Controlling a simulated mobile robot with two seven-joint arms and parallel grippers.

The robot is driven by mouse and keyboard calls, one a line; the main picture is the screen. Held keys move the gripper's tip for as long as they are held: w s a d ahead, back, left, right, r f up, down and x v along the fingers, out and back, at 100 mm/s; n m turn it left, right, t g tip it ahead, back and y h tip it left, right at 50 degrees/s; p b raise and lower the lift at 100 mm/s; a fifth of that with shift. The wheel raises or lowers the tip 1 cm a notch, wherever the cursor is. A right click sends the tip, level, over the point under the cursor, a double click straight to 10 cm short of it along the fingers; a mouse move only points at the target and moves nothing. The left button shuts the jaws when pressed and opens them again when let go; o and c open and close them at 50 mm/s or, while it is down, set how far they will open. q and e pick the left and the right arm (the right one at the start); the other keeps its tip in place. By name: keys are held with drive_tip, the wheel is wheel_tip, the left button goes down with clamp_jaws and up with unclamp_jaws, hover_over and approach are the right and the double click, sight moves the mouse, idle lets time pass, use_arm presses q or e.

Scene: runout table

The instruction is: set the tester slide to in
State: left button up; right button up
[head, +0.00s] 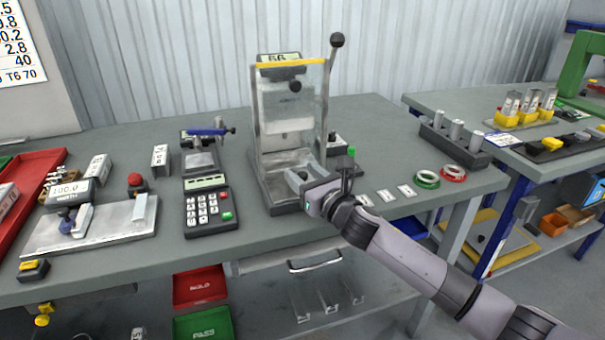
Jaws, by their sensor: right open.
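The tester (262,120) stands at the back middle of the bench, a grey frame with a lit display at its top, a yellow bar and a lever ending in a black ball (337,40). Its slide (282,184) seems to be the pale part low between the side walls; how far in it sits I cannot tell. My right gripper (312,190) is open at the tester's front right, close to the slide. My gripper hides part of the tester's base, and I cannot tell whether it touches. My left gripper is not in view.
A keypad unit (209,209) stands left of the tester, with a gauge on a plate (98,226) farther left. White labels (385,195), a green ring (427,179) and a red ring (453,173) lie to the right. A second table (470,100) stands beyond.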

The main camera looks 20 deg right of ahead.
drive_tip(key=shift+v, duration=3.15)
